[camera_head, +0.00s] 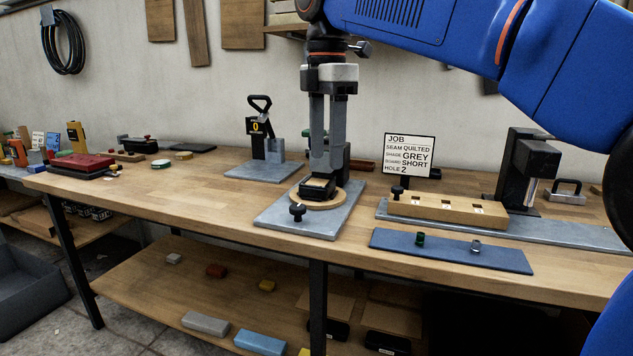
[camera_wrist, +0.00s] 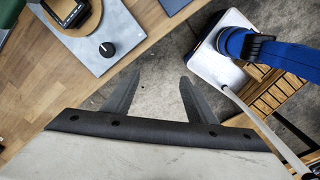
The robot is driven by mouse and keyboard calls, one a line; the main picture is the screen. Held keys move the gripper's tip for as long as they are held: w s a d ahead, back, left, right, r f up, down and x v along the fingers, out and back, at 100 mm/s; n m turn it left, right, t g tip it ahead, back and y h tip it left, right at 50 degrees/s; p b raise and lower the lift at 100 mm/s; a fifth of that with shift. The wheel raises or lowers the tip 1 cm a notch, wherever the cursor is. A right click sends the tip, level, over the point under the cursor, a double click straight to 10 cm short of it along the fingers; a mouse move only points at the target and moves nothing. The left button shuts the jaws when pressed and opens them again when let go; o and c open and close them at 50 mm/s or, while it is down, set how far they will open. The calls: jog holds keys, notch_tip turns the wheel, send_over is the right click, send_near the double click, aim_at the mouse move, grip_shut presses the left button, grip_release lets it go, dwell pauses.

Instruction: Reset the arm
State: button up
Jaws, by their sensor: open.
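My gripper (camera_head: 328,155) hangs from my blue arm in the middle of the head view, fingers pointing down. It lines up there with a grey fixture plate (camera_head: 330,226) that carries a black knob (camera_head: 297,212) and a round wooden ring, and partly covers the fixture's upright. In the wrist view my gripper (camera_wrist: 158,85) has its two fingers apart with nothing between them. Bare floor shows between the fingertips, beyond the bench edge. The fixture plate (camera_wrist: 125,38) lies at the upper left of that view.
A job sign (camera_head: 409,152), wooden block with holes (camera_head: 440,208), blue mat (camera_head: 440,250) and black press (camera_head: 520,165) stand on the right of the bench (camera_head: 180,190). A stand (camera_head: 262,160) is behind left. Red case (camera_head: 82,163) lies far left. A lower shelf holds small blocks.

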jog(key=s+d+f+m+t, duration=0.1)
jog(key=s+d+f+m, duration=0.4)
jog(key=d, duration=0.3)
jog(key=s+d+f+m+t, duration=0.1)
jog(key=s+d+f+m, duration=0.2)
jog(key=d+f+m, duration=0.4)
jog(key=s+d+f+m+t, duration=0.1)
jog(key=s+d+f+m, duration=0.4)
jog(key=f, duration=0.5)
jog(key=s+d+f+m+t, duration=0.1)
jog(key=s+d+f+m, duration=0.5)
jog(key=f, duration=0.5)
jog(key=shift+s+d+f+t, duration=0.15)
jog(key=shift+s+d+t, duration=0.35)
jog(key=shift+s, duration=0.55)
jog(key=shift+d, duration=0.1)
jog(key=shift+c, duration=0.7)
